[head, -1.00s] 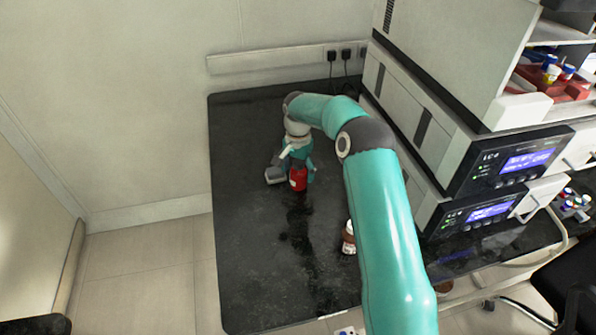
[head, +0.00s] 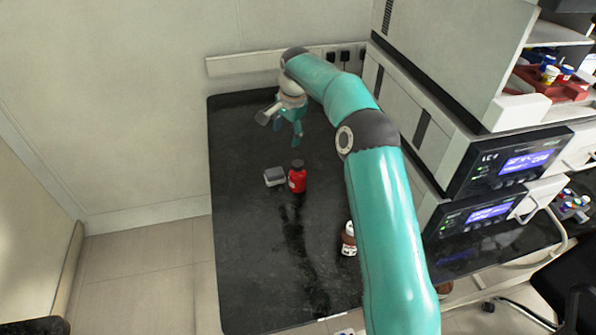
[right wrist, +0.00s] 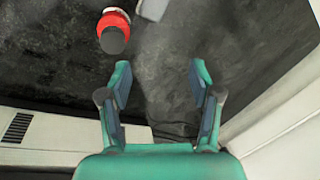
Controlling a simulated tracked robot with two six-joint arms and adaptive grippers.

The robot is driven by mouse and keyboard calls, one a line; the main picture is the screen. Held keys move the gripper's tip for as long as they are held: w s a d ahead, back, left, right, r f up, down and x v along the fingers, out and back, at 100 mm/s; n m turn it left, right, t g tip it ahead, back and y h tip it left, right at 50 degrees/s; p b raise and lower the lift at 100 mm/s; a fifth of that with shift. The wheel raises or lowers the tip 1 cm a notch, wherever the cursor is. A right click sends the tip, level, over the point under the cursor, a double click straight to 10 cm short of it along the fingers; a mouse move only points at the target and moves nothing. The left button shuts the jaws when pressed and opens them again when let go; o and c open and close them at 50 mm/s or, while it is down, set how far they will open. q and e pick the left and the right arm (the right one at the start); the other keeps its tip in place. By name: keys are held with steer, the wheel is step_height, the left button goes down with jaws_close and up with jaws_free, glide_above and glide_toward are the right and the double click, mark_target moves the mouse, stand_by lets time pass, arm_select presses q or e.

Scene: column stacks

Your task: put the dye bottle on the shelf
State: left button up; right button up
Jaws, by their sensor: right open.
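A red bottle (head: 297,180) with a dark cap, which I take to be the dye bottle, stands upright on the black bench top (head: 250,250). It also shows at the top of the right wrist view (right wrist: 114,20). My right gripper (head: 281,127) is open and empty, behind and above the red bottle and apart from it. Its two spread fingers (right wrist: 160,78) show in the right wrist view with only bench between them. My left gripper is not in view. I cannot tell which surface is the task's shelf.
A small grey block (head: 274,177) sits just left of the red bottle. A brown bottle with a white label (head: 348,240) stands beside my right arm. Instruments (head: 510,165) line the right side, with a red rack (head: 562,85) above. The bench's front left is clear.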

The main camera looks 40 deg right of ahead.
steer(key=w+a+f+m+t, duration=0.2)
steer(key=w+a+m+t, duration=0.25)
steer(key=w, duration=0.35)
steer(key=m+t+h+b, duration=0.4)
steer(key=m+h+b, duration=0.7)
steer(key=m, duration=1.1)
glide_toward(298, 167)
steer(key=shift+y, duration=0.9)
steer(key=w+d, duration=0.1)
steer(key=w+d+b, duration=0.1)
steer(key=d, duration=0.1)
steer(key=w+d+f, duration=0.1)
steer(key=d, duration=0.1)
steer(key=shift+w+d+f, duration=0.15)
steer(key=shift+w, duration=0.25)
steer(key=shift+w+a+p+x, duration=0.1)
steer(key=shift+p+x, duration=0.2)
steer(key=shift+x, duration=1)
steer(key=shift+w+a+p+x, duration=0.15)
steer(key=shift+p+x, duration=0.1)
steer(key=shift+x, duration=1.05)
jaws_close()
